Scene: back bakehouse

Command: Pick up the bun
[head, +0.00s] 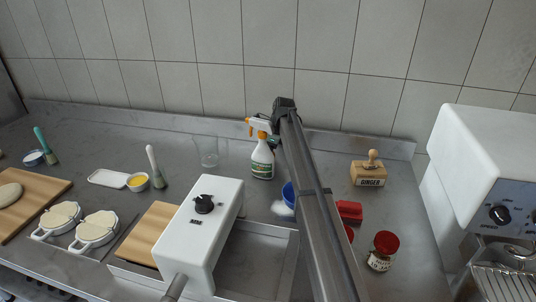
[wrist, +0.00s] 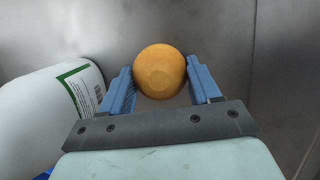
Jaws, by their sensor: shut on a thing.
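The bun (wrist: 160,71) is a round, golden-orange ball in the wrist view. It sits between the two blue fingers of my gripper (wrist: 160,78), with one finger against each side. My gripper is shut on it. A grey steel surface lies behind the bun; I cannot tell whether the bun touches it. In the head view my arm hides the bun and the gripper fingers.
A white spray bottle (head: 262,160) stands left of my arm; it is close to the left finger in the wrist view (wrist: 45,110).

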